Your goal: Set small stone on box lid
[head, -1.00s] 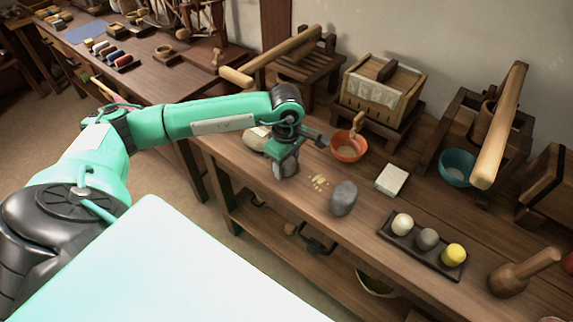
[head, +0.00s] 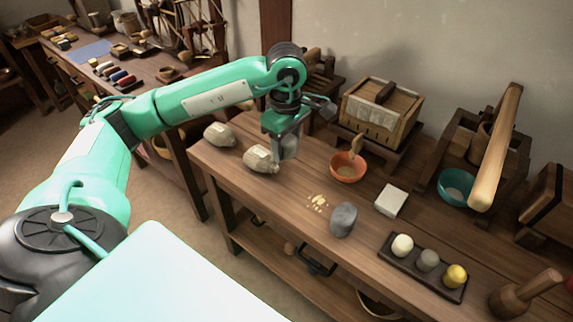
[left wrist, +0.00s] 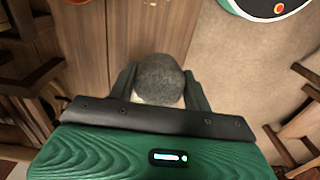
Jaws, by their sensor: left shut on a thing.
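My left gripper (head: 285,141) is shut on a small grey stone (head: 289,148) and holds it above the workbench, near a pale sack. In the left wrist view the speckled stone (left wrist: 159,78) sits between the two fingers. A wooden box (head: 377,118) stands on a low stand at the back of the bench, right of the gripper. Its lid (head: 400,96) carries a dark block, and pale cloth hangs at its front edge. The stone is apart from the lid. My right gripper is not in view.
Pale sacks (head: 219,135) lie at the bench's left end. An orange bowl (head: 348,172), a white block (head: 391,201), a larger grey stone (head: 344,220) and a dark tray (head: 420,278) stand along the bench. A long wooden handle (head: 497,146) rises at right.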

